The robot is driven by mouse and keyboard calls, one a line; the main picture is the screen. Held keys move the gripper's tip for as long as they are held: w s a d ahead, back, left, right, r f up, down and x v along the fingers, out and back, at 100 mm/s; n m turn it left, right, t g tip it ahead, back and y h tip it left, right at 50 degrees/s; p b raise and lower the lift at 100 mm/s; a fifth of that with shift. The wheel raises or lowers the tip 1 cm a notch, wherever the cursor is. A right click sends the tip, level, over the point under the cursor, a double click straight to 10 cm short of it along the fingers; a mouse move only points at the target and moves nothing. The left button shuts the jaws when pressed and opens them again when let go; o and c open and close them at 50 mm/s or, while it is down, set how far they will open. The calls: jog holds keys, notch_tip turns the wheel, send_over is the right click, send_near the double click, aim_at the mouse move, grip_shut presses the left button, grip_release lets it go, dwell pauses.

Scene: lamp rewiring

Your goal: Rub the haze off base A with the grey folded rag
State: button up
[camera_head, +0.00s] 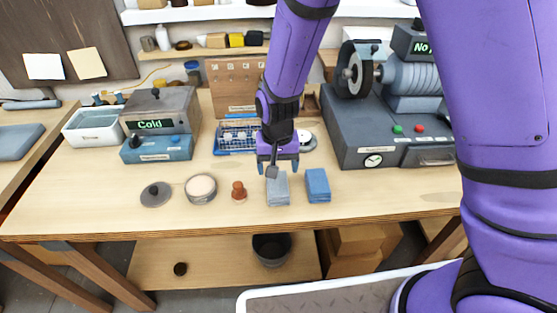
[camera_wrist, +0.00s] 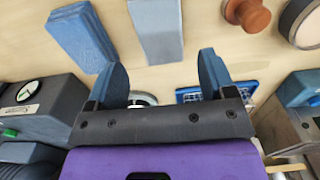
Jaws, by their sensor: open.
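The grey folded rag (camera_head: 278,190) lies flat near the table's front, just left of a blue folded cloth (camera_head: 317,185). My gripper (camera_head: 278,166) is at the rag's far end, pointing down, with its jaws apart and nothing seen between them. In the wrist view the grey rag (camera_wrist: 158,32) lies beyond the open fingers (camera_wrist: 163,75); whether they touch it I cannot tell. No label marks base A. A round dark-rimmed piece with a pale, cloudy top (camera_head: 201,187) and a dark grey disc with a knob (camera_head: 155,194) stand to the left.
A reddish-brown knobbed piece (camera_head: 238,191) stands between the pale-topped piece and the rag. Behind my gripper are a blue wire rack (camera_head: 236,137) and a pale round item (camera_head: 307,140). A grey machine (camera_head: 378,133) fills the right. The left front tabletop is clear.

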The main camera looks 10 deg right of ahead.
aim_at(278, 183)
jog(key=shift+f, duration=3.2)
jog(key=c, duration=0.6)
jog(key=shift+r, duration=2.45)
